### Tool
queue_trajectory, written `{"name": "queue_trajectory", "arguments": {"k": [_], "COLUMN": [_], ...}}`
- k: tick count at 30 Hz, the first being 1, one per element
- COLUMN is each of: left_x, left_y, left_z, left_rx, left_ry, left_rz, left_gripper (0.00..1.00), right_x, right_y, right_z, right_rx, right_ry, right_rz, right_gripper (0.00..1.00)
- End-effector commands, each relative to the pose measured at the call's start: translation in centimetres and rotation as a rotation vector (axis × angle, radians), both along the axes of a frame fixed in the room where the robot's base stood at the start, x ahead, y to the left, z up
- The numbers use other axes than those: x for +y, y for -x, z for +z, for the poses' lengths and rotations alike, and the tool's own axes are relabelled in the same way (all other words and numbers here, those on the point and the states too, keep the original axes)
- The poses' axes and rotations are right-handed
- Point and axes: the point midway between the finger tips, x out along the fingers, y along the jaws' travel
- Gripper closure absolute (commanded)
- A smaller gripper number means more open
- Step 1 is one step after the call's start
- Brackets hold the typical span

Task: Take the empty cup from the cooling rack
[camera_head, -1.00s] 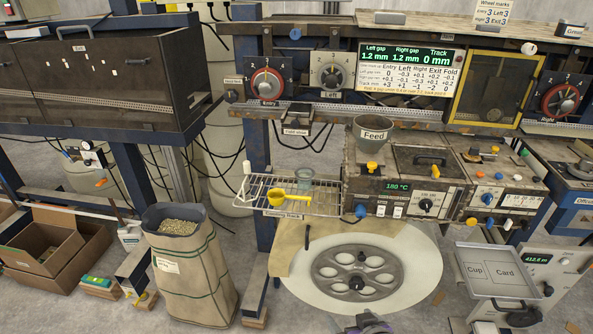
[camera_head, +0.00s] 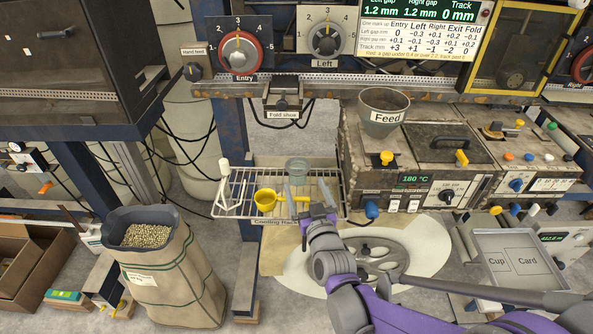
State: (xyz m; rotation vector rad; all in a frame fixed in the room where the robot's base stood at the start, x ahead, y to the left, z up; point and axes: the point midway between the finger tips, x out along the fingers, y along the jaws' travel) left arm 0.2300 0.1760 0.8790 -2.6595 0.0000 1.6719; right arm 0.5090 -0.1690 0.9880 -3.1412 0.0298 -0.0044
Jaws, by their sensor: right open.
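The cooling rack (camera_head: 236,182) is a wire shelf left of the oven-like machine, with a label on its front edge. A small translucent grey-green cup (camera_head: 297,168) stands upright at the back middle of the rack and looks empty. My right gripper (camera_head: 308,194) is over the front of the rack, its fingers apart and pointing away toward the cup. It appears in front of the cup, with nothing between its fingers. A yellow scoop (camera_head: 265,200) lies on the rack just left of the gripper. My left gripper is not in view.
A white-handled tool (camera_head: 226,180) is at the rack's left end. The feed funnel (camera_head: 383,108) and machine stand to the right. A sack of pellets (camera_head: 165,270) stands at lower left. A tray marked Cup and Card (camera_head: 520,240) is at right.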

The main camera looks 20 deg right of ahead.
Motion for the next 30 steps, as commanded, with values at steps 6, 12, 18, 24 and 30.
{"name": "queue_trajectory", "arguments": {"k": [6, 12, 18, 24, 30], "left_x": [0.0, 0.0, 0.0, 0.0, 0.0], "left_y": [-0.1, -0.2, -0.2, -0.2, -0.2], "left_z": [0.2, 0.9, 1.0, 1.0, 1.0], "left_rx": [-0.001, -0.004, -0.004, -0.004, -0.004], "left_ry": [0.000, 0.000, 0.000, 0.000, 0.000], "left_rz": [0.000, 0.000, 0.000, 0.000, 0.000], "left_gripper": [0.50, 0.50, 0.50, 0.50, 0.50], "right_x": [-0.1, -0.4, -0.4, -0.4, -0.4], "right_y": [-1.8, -4.8, -6.5, -6.5, -6.5], "right_z": [0.0, 0.3, 0.2, 0.1, 0.1], "right_rx": [0.001, 0.001, 0.001, 0.002, 0.002], "right_ry": [0.000, 0.001, 0.000, 0.000, 0.000], "right_rz": [0.000, 0.000, 0.001, 0.001, 0.001], "right_gripper": [0.00, 0.00, 0.00, 0.00, 0.32]}}
